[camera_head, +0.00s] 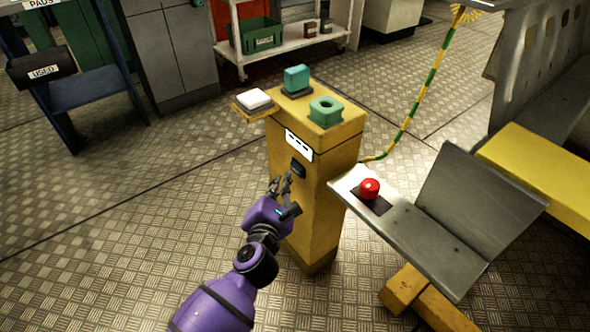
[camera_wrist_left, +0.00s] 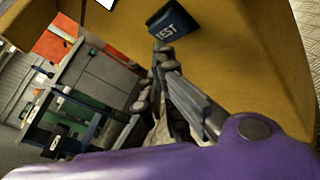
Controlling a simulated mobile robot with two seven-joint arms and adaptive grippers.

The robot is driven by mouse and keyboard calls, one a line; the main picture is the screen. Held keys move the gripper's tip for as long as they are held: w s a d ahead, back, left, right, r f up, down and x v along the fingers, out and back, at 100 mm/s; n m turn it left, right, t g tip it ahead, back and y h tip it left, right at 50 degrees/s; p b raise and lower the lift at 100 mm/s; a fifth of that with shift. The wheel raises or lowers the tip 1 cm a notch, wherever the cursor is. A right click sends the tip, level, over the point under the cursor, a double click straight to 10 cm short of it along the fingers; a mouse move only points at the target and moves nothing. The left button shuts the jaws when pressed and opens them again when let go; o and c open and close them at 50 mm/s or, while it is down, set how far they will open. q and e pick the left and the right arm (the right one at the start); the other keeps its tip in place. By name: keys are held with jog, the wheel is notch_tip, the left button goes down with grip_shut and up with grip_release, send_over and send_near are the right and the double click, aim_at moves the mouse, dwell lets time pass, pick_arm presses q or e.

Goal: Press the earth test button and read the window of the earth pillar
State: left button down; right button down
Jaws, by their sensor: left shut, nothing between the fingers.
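The yellow earth pillar (camera_head: 318,213) stands upright in the middle of the head view. A white window or label plate with dark marks (camera_head: 299,145) is on its front face; I cannot read it. Below it is the dark test button (camera_head: 298,169), which shows in the left wrist view as a dark block with letters ending in "EST" (camera_wrist_left: 172,23). My left gripper (camera_head: 281,184) is shut and empty, in front of the pillar's face and just below the button. In the left wrist view its fingertips (camera_wrist_left: 163,52) are close under the button; I cannot tell whether they touch. My right gripper is not in view.
A white pad (camera_head: 254,99) lies on a side shelf. A red button (camera_head: 369,188) sits on a metal panel to the right. A green-yellow cable (camera_head: 424,92) runs behind.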

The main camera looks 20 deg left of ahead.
pick_arm(q)
jog(key=shift+w, duration=0.1)
jog(key=shift+w+d, duration=0.25)
dwell(0.3)
jog(key=shift+w+d+p, duration=0.3)
jog(key=shift+w, duration=0.05)
dwell(0.7)
dwell(0.3)
jog(key=shift+s+a+p, duration=0.45)
jog(key=shift+s+a, duration=0.05)
jog(key=shift+s, duration=0.2)
jog(key=s+a, duration=0.1)
jog(key=s, duration=0.1)
jog(key=s+a+p, duration=0.1)
jog(key=s+a, duration=0.1)
jog(key=shift+p, duration=0.3)
